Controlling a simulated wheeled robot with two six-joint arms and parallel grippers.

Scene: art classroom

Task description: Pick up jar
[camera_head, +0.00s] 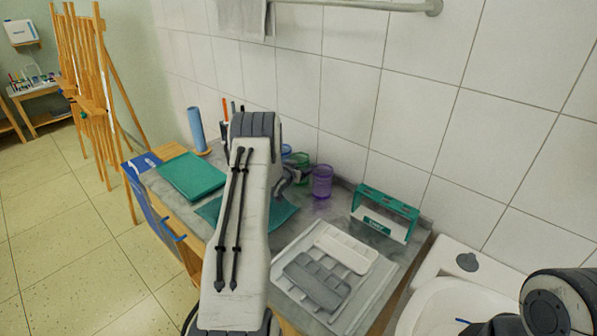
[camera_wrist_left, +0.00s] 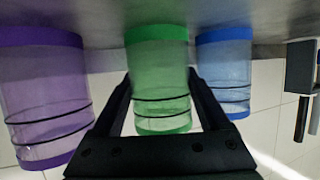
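A green translucent jar (camera_head: 301,161) stands on the counter near the tiled wall, between a blue jar (camera_head: 286,151) and a purple jar (camera_head: 322,181). My left gripper (camera_head: 292,178) is at the green jar, partly hidden by my arm. The left wrist view appears upside down. There the green jar (camera_wrist_left: 158,85) is between the two fingers of my left gripper (camera_wrist_left: 160,82), which look open around it; contact is unclear. The purple jar (camera_wrist_left: 42,95) is at the left and the blue jar (camera_wrist_left: 224,70) at the right. My right gripper is not in view.
A teal-and-white box (camera_head: 385,213) stands right of the jars. A white tray (camera_head: 290,262) with paint palettes lies in front. A green mat (camera_head: 190,176) and a blue roll (camera_head: 197,130) are at the left. A sink (camera_head: 440,305) is at the right.

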